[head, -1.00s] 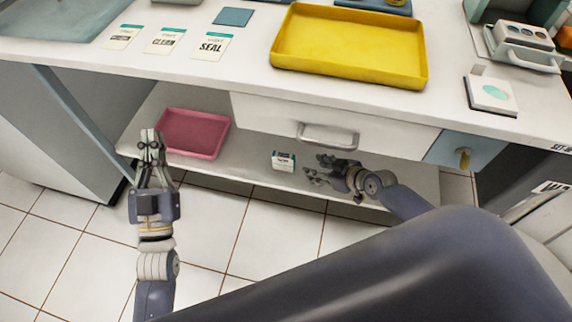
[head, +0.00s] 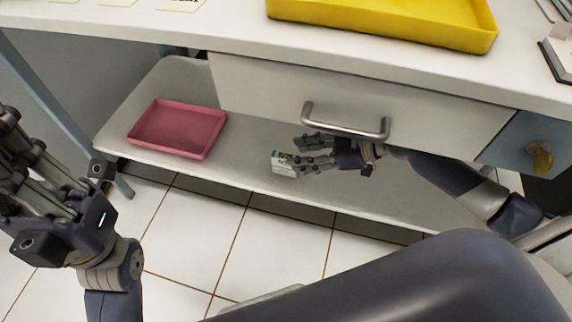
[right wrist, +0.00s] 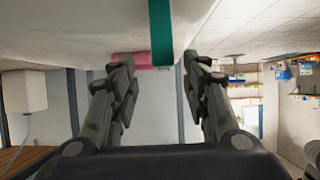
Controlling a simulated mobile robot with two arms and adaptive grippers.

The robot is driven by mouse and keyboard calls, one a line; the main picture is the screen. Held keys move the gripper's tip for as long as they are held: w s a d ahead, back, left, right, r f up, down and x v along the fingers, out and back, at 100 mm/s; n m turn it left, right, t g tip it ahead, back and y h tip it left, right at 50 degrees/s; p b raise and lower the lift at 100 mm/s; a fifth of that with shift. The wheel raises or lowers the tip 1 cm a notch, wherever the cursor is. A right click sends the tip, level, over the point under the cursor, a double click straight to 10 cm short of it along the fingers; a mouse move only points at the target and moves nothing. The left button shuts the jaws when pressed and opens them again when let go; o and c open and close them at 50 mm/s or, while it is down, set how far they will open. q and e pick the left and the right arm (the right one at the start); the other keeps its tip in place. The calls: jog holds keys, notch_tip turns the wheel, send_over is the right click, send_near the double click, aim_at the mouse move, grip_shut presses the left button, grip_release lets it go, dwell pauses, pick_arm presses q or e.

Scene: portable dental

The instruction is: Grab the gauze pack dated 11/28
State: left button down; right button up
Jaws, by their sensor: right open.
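A small white pack with a green band (head: 282,164) is on the lower shelf in the head view, partly covered by my right gripper. No date is readable on it. My right gripper (head: 294,153) is open below the drawer, with its fingers pointing left at the pack. In the right wrist view a green band (right wrist: 161,32) shows between the spread fingers (right wrist: 155,62). I cannot tell whether they touch the pack. My left gripper (head: 45,165) is at the left edge of the head view, away from the shelf; its jaw opening is unclear.
A pink tray (head: 150,150) lies on the lower shelf left of the pack. A white drawer with a metal handle (head: 345,128) hangs above my right gripper. A yellow tray (head: 385,28) stands on the tabletop. The shelf between pink tray and pack is clear.

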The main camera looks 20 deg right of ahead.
aim_at(290, 155)
jog(key=x, duration=0.4)
jog(key=shift+w+a+b, duration=0.1)
jog(key=shift+b, duration=0.3)
jog(key=b+x, duration=0.2)
jog(key=x, duration=0.3)
jog(key=shift+a, duration=0.2)
jog(key=c, duration=1)
